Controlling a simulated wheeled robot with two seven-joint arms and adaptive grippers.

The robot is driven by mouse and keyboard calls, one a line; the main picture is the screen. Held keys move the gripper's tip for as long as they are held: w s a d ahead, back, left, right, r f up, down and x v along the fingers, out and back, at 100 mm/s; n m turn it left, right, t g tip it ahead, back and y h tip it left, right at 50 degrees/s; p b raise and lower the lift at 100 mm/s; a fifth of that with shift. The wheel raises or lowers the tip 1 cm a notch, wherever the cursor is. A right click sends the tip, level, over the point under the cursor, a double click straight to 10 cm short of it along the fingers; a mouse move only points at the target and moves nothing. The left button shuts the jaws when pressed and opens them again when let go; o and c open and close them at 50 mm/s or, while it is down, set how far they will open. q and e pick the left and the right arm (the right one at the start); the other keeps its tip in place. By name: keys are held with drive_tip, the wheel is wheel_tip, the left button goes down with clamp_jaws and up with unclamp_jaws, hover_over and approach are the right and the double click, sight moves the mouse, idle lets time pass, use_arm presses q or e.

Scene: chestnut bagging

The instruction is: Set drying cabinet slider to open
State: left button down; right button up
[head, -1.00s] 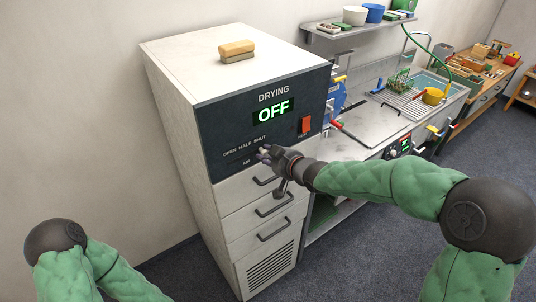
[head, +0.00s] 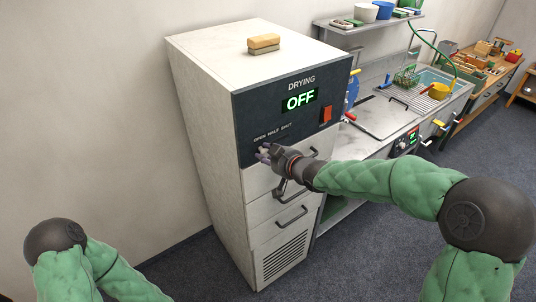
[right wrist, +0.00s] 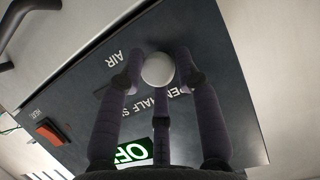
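The drying cabinet (head: 200,110) stands at the middle left with a dark front panel (head: 280,118) whose display (head: 300,99) reads OFF. My right gripper (head: 264,152) is at the lower left of the panel, just below the OPEN label, and hides the slider in the head view. In the right wrist view a round pale slider knob (right wrist: 158,70) lies between the fingertips of my right gripper (right wrist: 158,68), beside the AIR label. The fingers surround the knob closely; whether they grip it is unclear. My left gripper is out of view; only its arm shows.
A red switch (head: 326,115) is at the panel's right. Drawer handles (head: 291,216) protrude below my right gripper. A sponge-like block (head: 263,43) lies on the cabinet top. A sink counter (head: 385,117) adjoins on the right. The floor in front is clear.

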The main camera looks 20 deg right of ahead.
drive_tip(key=shift+o, duration=1.2)
drive_tip(key=shift+a+r, duration=0.15)
drive_tip(key=shift+a, duration=0.15)
drive_tip(key=shift+s+d, duration=0.1)
drive_tip(key=shift+d, duration=0.1)
drive_tip(key=shift+s+d+r, duration=0.1)
drive_tip(key=shift+s+d, duration=0.05)
drive_tip(key=shift+s, duration=0.1)
drive_tip(key=v, duration=1.1)
